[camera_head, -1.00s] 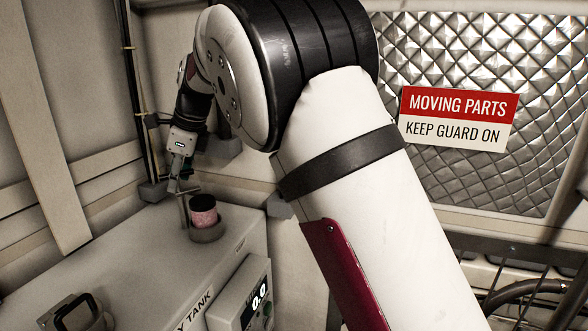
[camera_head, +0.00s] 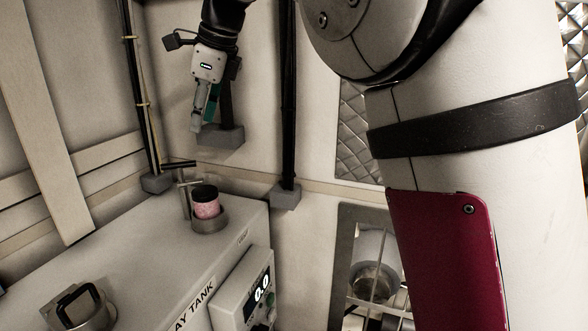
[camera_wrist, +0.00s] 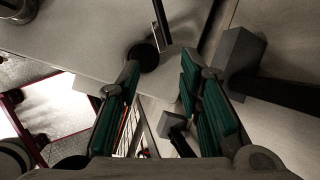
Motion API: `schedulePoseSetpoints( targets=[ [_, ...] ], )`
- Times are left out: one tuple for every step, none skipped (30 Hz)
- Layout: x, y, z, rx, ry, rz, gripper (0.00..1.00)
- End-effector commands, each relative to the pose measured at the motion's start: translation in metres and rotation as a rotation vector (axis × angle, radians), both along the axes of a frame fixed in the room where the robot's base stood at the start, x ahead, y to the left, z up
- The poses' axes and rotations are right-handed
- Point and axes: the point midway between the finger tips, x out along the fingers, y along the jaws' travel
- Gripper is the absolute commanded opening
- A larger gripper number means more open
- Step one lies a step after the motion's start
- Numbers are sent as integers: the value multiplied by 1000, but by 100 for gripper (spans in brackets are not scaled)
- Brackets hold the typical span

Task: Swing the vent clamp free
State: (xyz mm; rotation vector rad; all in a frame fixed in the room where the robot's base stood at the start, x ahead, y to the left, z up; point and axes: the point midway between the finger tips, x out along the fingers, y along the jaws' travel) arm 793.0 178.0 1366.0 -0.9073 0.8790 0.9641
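The vent clamp appears to be the thin metal post with a dark crossbar (camera_head: 179,164) at the back of the tank top. It stands just left of a pink jar with a black lid (camera_head: 206,203), which sits in a grey ring holder. In the wrist view a dark bar (camera_wrist: 159,22) ends beside the round black lid (camera_wrist: 144,56), and the lid's top looks uncovered. I cannot tell whether the clamp touches the jar. My gripper (camera_head: 197,128) hangs above and behind the clamp, apart from it. In the wrist view my gripper (camera_wrist: 158,78) has its green-padded fingers wide apart with nothing between them.
The tank (camera_head: 130,250) has a second ring fitting (camera_head: 85,308) at front left and a display box (camera_head: 245,295) on its side. Dark vertical posts with grey blocks (camera_head: 286,196) stand along the wall. A barred opening (camera_head: 370,270) lies to the right.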

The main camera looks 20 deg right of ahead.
Motion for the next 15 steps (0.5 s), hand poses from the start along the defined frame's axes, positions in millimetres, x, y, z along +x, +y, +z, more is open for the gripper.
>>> schedulePoseSetpoints(
  targets=[
    [-6, -8, 1, -6, -10, 22, 33],
    [-9, -12, 0, -13, -15, 38, 33],
    [-13, -19, 0, -23, -25, 59, 33],
    [-16, -23, 0, -32, -31, 76, 33],
    [-20, -27, -1, -38, -38, 92, 33],
    [-24, -32, -2, -48, -45, 114, 33],
    [-28, -36, -2, -56, -53, 131, 33],
    [-32, -41, -3, -65, -59, 148, 33],
    [-36, -46, -3, -75, -68, 170, 33],
    [-40, -50, -4, -84, -74, 187, 33],
    [-44, -53, -5, -92, -80, 204, 33],
    [-50, -58, -6, -105, -89, 228, 33],
    [-54, -62, -7, -114, -96, 246, 33],
    [-57, -65, -8, -123, -103, 263, 33],
    [-63, -69, -9, -136, -112, 288, 33]
  ],
)
